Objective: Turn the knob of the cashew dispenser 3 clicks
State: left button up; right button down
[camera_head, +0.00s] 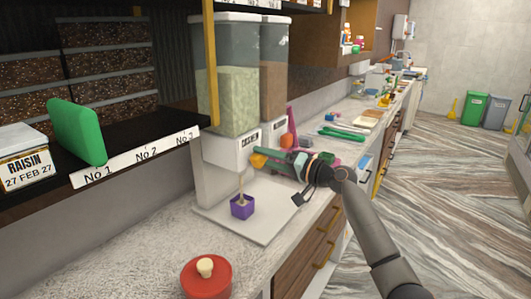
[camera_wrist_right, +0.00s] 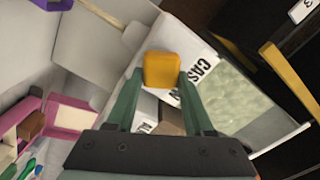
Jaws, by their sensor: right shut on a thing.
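The cashew dispenser's clear hopper (camera_head: 226,95) holds pale green bits, and its white label starting "CAS" (camera_wrist_right: 198,72) shows in the right wrist view. Its yellow knob (camera_head: 258,160) sticks out at the front. In the right wrist view the knob (camera_wrist_right: 161,70) lies between the fingertips of my right gripper (camera_wrist_right: 160,82), which is shut on it. The gripper (camera_head: 266,157) also shows in the head view, reaching in from the right. A purple cup (camera_head: 242,208) stands below the spout, with a thin tan strip above it. My left gripper is not in view.
A second hopper (camera_head: 274,70) with brown contents stands beside the first. A black shelf with a green block (camera_head: 77,132) and a raisin box (camera_head: 24,160) is at left. A pink box (camera_wrist_right: 66,117) is nearby.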

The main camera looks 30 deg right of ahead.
jog(key=m+p, duration=0.2)
jog(key=m, duration=0.1)
jog(key=shift+f+m+p, duration=0.2)
jog(key=shift+m+p, duration=0.35)
jog(key=shift+m, duration=0.75)
jog(key=shift+c, duration=1.4)
grip_release()
jog(key=shift+d, duration=0.1)
jog(key=b+v, duration=0.2)
jog(key=v, duration=1)
jog(key=shift+s+b, duration=0.25)
jog(key=shift+b, duration=0.1)
jog(key=shift+d+f, duration=0.1)
